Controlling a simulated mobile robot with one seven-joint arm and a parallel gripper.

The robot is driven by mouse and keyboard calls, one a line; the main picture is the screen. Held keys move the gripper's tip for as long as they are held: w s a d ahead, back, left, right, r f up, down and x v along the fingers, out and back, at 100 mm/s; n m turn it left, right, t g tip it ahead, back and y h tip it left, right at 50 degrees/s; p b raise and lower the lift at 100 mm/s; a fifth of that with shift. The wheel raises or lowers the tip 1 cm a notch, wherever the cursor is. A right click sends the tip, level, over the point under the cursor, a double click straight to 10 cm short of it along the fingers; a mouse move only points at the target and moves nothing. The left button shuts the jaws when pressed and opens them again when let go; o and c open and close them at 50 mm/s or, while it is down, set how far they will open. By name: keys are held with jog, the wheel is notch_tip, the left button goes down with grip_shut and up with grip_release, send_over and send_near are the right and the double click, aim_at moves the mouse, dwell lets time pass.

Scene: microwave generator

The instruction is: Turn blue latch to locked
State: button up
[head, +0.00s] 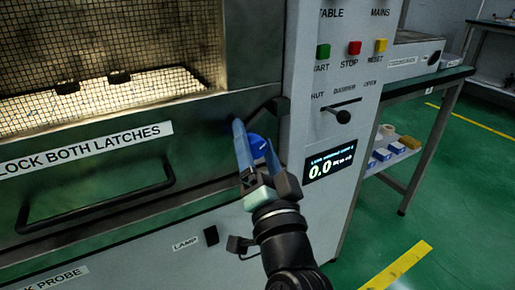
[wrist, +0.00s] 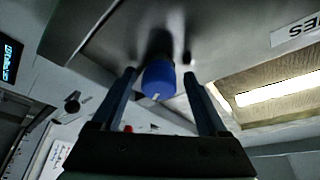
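The blue latch (wrist: 160,80) is a round blue knob with a small white mark on its end, on the metal front of the microwave generator. In the wrist view it sits between the spread fingers of my gripper (wrist: 160,74), with a gap on each side. In the head view my gripper (head: 254,135) reaches up to the latch (head: 258,146), which shows only partly between the fingers. My gripper is open and holds nothing. Which position the latch is turned to I cannot tell.
A black door handle (head: 98,205) stands out left of my gripper, below the "lock both latches" label (head: 88,148). A black bracket (head: 270,108) is just above the latch. The control panel (head: 345,75) with buttons, a damper lever (head: 343,116) and a display (head: 330,163) is on the right.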

jog(key=b+v, duration=0.1)
jog(key=v, duration=1.2)
jog(key=s+r+n+t+h+p, duration=0.1)
jog(key=r+n+t+p, duration=0.1)
jog(key=r+p, duration=1.1)
jog(key=s+a+r+n+t+h+p, duration=0.1)
jog(key=r+p, duration=1.2)
jog(key=r, duration=2)
jog(key=s+a+r+n+t+h+p, duration=0.1)
jog(key=s+r+n+t+h+p, duration=0.1)
jog(key=r+p, duration=1.2)
notch_tip(320, 180, up, 10)
jog(key=shift+a+f+n+t+h, duration=0.1)
jog(key=shift+a+n+t+h, duration=0.15)
jog(key=shift+n+t+h, duration=0.5)
jog(key=shift+f, duration=0.15)
